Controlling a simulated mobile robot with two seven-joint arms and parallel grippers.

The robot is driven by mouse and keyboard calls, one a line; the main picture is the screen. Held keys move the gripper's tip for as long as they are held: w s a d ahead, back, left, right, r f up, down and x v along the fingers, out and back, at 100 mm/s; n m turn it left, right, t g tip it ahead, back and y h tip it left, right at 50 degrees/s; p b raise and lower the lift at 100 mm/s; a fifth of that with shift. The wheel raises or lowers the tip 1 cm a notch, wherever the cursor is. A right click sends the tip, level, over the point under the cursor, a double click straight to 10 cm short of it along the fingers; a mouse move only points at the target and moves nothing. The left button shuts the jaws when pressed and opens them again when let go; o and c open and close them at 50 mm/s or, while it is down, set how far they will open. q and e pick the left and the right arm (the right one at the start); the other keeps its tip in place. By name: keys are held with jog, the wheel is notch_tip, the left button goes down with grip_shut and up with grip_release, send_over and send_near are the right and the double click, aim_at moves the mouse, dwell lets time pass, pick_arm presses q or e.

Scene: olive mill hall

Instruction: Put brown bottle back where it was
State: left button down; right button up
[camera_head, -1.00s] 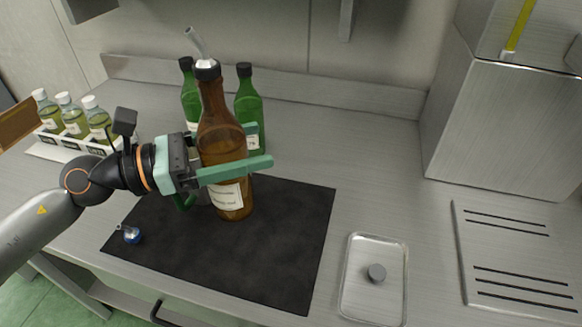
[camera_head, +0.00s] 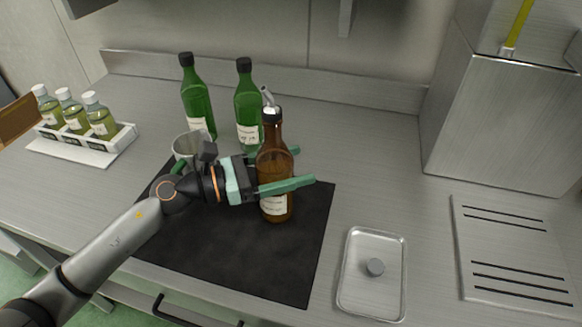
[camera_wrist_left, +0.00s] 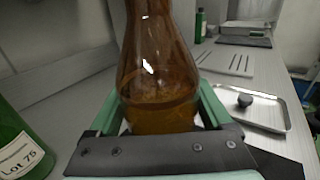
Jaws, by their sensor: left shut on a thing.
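The brown bottle (camera_head: 272,166), with a white label and a pale pourer on top, stands upright between the fingers of my left gripper (camera_head: 306,166). The gripper is shut on the bottle's body, over the black mat (camera_head: 230,255), near its right part. I cannot tell whether the base touches the mat. In the left wrist view the brown bottle (camera_wrist_left: 160,62) fills the space between the green fingers of my left gripper (camera_wrist_left: 160,108). Its lower part is hidden there. My right gripper is not in view.
Two green bottles (camera_head: 197,100) (camera_head: 248,105) stand behind the mat. A grey cup (camera_head: 187,146) is behind my left wrist. A white rack with small bottles (camera_head: 115,140) is at left. A lidded metal tray (camera_head: 372,295) and slotted plate (camera_head: 515,250) lie right. The mat's front is clear.

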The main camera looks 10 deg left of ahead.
aim_at(257, 176)
pick_arm(q)
jog(key=shift+f, duration=0.1)
jog(key=shift+f, duration=0.15)
jog(key=shift+c, duration=0.2)
grip_release()
jog(key=shift+f, duration=0.1)
jog(key=shift+o, duration=0.2)
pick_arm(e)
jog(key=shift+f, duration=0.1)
pick_arm(q)
jog(key=shift+r, duration=0.2)
jog(key=v, duration=0.2)
jog(key=b+v, duration=0.1)
jog(key=v, duration=0.1)
jog(key=b+v, duration=0.1)
jog(key=v, duration=0.1)
jog(key=shift+f, duration=0.25)
jog(key=shift+b+v, duration=0.35)
jog(key=shift+v, duration=0.5)
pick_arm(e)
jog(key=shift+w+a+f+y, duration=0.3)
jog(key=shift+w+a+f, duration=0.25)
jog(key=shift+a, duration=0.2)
